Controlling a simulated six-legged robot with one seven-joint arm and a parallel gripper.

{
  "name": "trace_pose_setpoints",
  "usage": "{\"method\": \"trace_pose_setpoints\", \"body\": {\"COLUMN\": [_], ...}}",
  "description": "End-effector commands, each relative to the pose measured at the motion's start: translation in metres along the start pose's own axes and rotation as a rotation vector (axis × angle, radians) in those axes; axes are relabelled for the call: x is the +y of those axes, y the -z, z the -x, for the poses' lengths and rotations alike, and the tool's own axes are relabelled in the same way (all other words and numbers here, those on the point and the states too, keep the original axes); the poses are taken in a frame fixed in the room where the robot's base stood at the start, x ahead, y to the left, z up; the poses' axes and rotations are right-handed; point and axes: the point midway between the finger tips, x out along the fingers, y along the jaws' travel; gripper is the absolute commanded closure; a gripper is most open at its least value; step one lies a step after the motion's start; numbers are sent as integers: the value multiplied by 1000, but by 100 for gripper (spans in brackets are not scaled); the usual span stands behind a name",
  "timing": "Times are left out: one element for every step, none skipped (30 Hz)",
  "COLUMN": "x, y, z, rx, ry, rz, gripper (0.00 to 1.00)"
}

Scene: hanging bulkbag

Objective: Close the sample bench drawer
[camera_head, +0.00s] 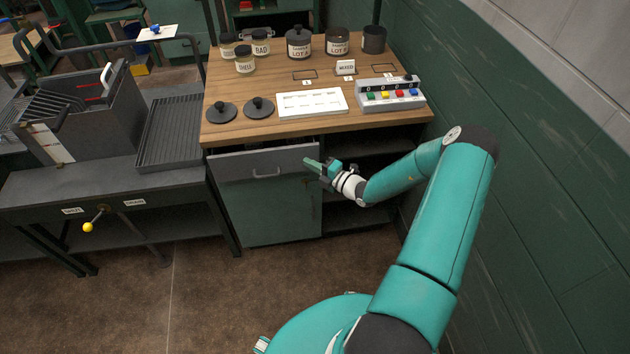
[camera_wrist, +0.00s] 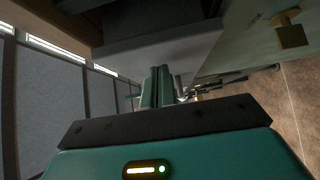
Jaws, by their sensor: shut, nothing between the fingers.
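The sample bench drawer (camera_head: 235,168) is under the left half of the wooden bench top. Its grey front stands out a little, with a dark gap above it, and carries a bar handle (camera_head: 266,175). My gripper (camera_head: 309,162) is at the right end of the drawer front, with its fingers pointing left. The fingers are shut and empty. In the wrist view the shut fingers (camera_wrist: 158,87) lie near a grey panel (camera_wrist: 150,43), apparently the drawer. I cannot tell whether they touch it.
A green cabinet door (camera_head: 268,212) is below the drawer, with open dark shelves to its right. The bench top (camera_head: 235,88) holds jars, black lids, a white tray (camera_head: 312,103) and a button box (camera_head: 390,95). A green wall stands close at right. The floor in front is clear.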

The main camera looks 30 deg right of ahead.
Motion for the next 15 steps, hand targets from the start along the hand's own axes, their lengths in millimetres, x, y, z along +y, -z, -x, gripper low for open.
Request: {"method": "trace_pose_setpoints", "body": {"x": [0,0,0,0,0,0,0,0,0,0,0,0,0,0,1], "y": [-6,-9,-12,-15,-17,-20,-21,-22,-24,-25,-26,-26,-27,-27,-28], "z": [-7,-10,-13,-16,-18,-20,-22,-23,-24,-25,-26,-27,-27,-28,-28], "rx": [0,0,0,0,0,0,0,0,0,1,0,0,0,-1,-2], "ry": [0,-1,-1,-1,-1,-1,-1,-1,-1,0,0,0,0,-1,-1], "rz": [2,1,1,1,0,0,1,1,1,1,0,0,0,0,0], "gripper": [100,100,100,100,100,100,100,100,100,100,100,100,100,100,100]}}
